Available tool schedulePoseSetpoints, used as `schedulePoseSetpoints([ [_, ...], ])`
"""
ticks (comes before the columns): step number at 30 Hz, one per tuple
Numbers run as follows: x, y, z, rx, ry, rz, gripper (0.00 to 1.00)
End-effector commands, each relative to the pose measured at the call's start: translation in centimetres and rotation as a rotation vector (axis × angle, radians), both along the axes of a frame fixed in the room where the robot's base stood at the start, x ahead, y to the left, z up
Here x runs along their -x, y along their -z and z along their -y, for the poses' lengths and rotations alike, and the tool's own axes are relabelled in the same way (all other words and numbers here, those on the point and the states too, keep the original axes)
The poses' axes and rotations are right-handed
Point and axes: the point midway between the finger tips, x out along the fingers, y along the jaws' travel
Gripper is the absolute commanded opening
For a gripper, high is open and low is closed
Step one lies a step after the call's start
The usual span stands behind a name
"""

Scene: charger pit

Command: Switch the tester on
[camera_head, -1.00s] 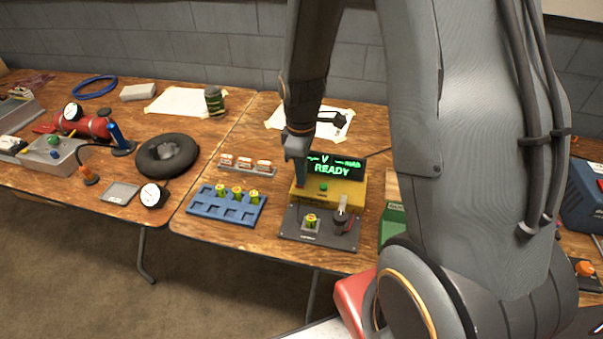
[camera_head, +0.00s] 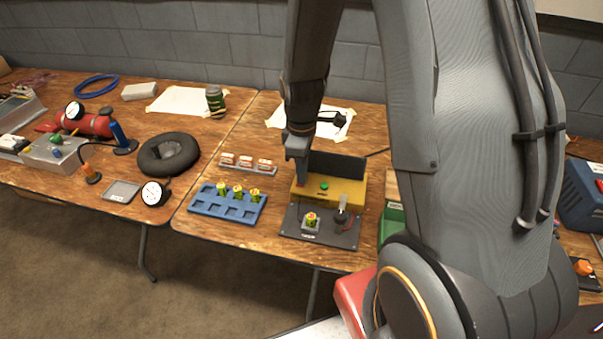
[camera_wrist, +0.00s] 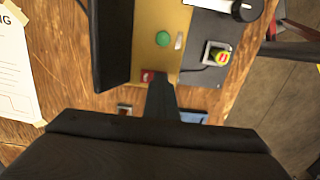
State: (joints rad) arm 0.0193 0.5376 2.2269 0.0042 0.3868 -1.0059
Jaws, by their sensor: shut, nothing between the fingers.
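The tester is a yellow box (camera_head: 345,190) with a dark, blank display (camera_head: 338,166) standing behind it. A green button (camera_head: 324,186) is on its top and also shows in the wrist view (camera_wrist: 163,38). In the wrist view a small red switch (camera_wrist: 147,76) sits at the end of the yellow face, right at my fingertips. My gripper (camera_head: 301,182) is shut and empty, pointing down at the tester's left end. I cannot tell whether the fingers touch the switch, which they partly cover.
A dark plate (camera_head: 345,238) in front of the tester carries a cell in a holder (camera_head: 311,222) and a knob (camera_head: 342,212). A blue tray (camera_head: 207,207) with several cells lies left. Behind it is a rack of small white-and-orange blocks (camera_head: 246,168). A green bin (camera_head: 393,222) stands right.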

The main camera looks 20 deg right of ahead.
Motion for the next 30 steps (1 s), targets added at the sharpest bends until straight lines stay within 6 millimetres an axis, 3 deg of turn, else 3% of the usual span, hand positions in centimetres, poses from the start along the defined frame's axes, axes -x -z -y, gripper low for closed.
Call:
schedulePoseSetpoints([
  [5,-0.9,-0.1,0.7,0.001,0.004,0.009,0.0],
  [17,-0.9,-0.5,0.6,0.001,0.001,0.009,0.0],
  [30,-1.1,-5.2,0.7,0.002,0.001,0.013,0.0],
])
